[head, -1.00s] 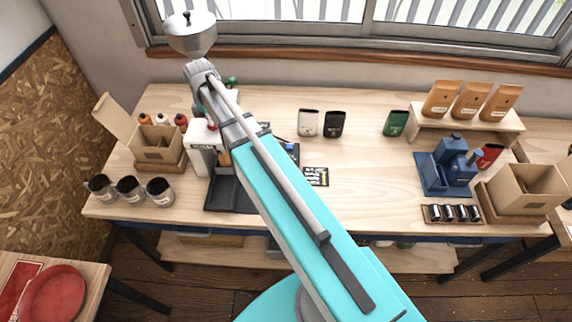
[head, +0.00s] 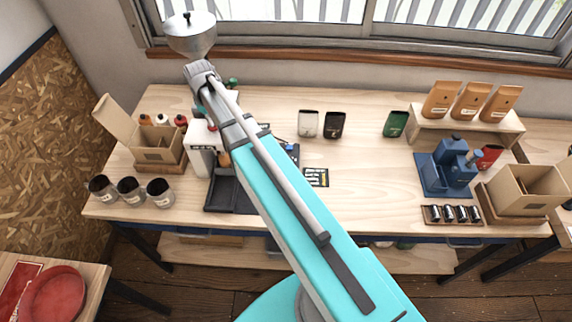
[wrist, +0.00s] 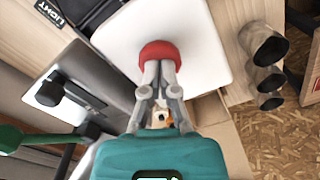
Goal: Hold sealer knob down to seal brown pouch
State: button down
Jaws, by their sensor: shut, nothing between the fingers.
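A round red knob (wrist: 160,52) stands on the white top (wrist: 190,28) of a machine in the wrist view. My gripper (wrist: 161,68) is shut and empty, its fingertips together at the knob's near edge. They appear to touch the knob, but I cannot tell how hard they press or whether it is lowered. Brown pouches (head: 470,100) stand on a riser at the back right.
A black tray (head: 222,195) lies in front. A metal hopper (head: 190,36) rises behind my wrist. White, black and green pouches (head: 396,124) stand at the back; the bench's middle right is clear.

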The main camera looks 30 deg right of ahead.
jog(key=shift+r, duration=0.1)
dwell(0.4)
jog(key=shift+r+p, duration=2.95)
jog(key=shift+p, duration=0.1)
jog(key=s+f+m+b, duration=0.5)
jog(key=s+f+b, duration=1)
jog(key=s, duration=0.3)
jog(key=shift+s+d, duration=0.1)
